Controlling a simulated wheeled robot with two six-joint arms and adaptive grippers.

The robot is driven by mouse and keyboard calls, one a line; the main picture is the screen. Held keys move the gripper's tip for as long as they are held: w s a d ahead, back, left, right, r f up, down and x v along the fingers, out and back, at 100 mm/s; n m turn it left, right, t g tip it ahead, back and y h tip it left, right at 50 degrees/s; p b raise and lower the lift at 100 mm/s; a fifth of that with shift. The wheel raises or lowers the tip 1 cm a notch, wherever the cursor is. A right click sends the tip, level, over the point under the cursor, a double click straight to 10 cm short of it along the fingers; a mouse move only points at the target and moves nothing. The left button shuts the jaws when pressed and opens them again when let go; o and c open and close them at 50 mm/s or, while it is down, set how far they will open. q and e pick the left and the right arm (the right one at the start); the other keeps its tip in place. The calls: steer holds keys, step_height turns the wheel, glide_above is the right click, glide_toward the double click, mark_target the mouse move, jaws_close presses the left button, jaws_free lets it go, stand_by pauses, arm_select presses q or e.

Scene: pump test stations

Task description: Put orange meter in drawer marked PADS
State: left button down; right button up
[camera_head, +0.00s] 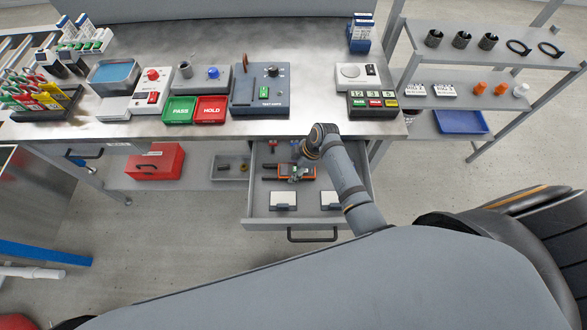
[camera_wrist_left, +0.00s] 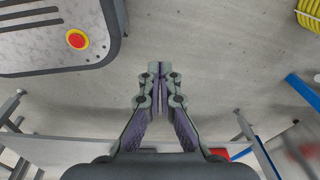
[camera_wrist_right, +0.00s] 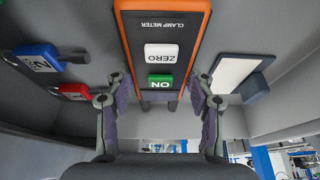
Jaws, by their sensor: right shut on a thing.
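The orange meter (camera_head: 309,171), a clamp meter with a dark face, is in the open drawer (camera_head: 268,225) under the bench. In the right wrist view the meter (camera_wrist_right: 204,12) shows a white ZERO button and a green ON button. My right gripper (camera_head: 294,173) reaches down into the drawer and is shut on the meter, one finger on each side in the right wrist view (camera_wrist_right: 159,88). No PADS marking is readable on the drawer. My left gripper (camera_wrist_left: 160,75) is shut and empty above the floor; it does not show in the head view.
Red (camera_wrist_right: 72,91) and blue (camera_wrist_right: 40,58) tagged items sit beside the meter. A red box (camera_head: 155,163) is on the lower shelf. The bench holds test devices (camera_head: 260,90) and bins. A rack (camera_head: 480,60) stands right.

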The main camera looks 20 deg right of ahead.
steer(key=shift+f, duration=0.15)
steer(key=o, duration=1.1)
steer(key=shift+d, duration=0.1)
steer(key=shift+c, duration=0.2)
steer(key=shift+o, duration=1.4)
arm_select(q)
steer(key=s, duration=0.2)
steer(key=shift+s+f+g, duration=0.15)
steer(key=shift+s+g, duration=0.15)
steer(key=shift+w, duration=0.15)
arm_select(e)
steer(key=shift+r, duration=0.4)
arm_select(q)
steer(key=shift+w+r+p, duration=0.25)
steer(key=shift+r+p, duration=0.05)
steer(key=shift+r, duration=0.05)
arm_select(e)
steer(key=v, duration=1.1)
steer(key=shift+d+r, duration=0.2)
arm_select(q)
steer(key=shift+s, duration=0.15)
arm_select(e)
steer(key=shift+s, duration=0.1)
